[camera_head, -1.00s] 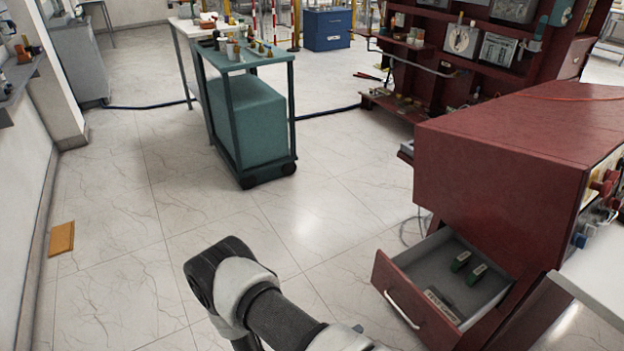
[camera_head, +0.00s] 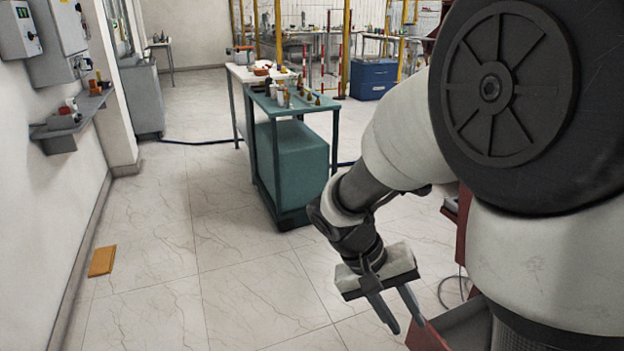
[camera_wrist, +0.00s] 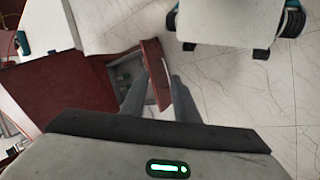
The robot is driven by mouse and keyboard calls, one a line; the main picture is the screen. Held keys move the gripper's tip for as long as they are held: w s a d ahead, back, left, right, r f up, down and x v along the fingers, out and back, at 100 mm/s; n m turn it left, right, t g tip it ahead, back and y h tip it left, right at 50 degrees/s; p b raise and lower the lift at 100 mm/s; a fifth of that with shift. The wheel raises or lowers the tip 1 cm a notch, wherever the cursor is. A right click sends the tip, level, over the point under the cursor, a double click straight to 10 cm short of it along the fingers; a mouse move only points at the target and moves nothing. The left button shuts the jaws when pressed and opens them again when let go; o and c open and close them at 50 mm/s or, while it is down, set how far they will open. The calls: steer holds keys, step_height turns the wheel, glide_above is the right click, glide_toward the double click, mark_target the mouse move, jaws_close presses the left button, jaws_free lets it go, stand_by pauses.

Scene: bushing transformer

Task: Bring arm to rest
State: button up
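My gripper (camera_head: 407,327) hangs from my bent arm at the right of the head view, pointing down. In the head view, the edge of that drawer (camera_head: 428,337) shows just right of and below the fingertips. I cannot tell how far the fingers are from it.
The red cabinet (camera_wrist: 62,98) with the pulled-out drawer is mostly hidden behind my arm in the head view. A teal cart (camera_head: 290,165) with small items stands beyond the gripper. An orange-brown piece (camera_head: 102,261) lies by the left wall. Floor at centre left is clear.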

steer(key=s+a+r+n+t+y, duration=0.1)
steer(key=s+r+t+y, duration=0.25)
steer(key=r, duration=0.35)
steer(key=s+a+r+t+y, duration=0.1)
steer(key=s+r+t+y, duration=0.25)
steer(key=r, duration=0.45)
step_height(320, 180, up, 21)
steer(key=h+p, duration=0.1)
steer(key=p, duration=2)
steer(key=shift+s+a, duration=0.15)
steer(key=shift+s, duration=0.15)
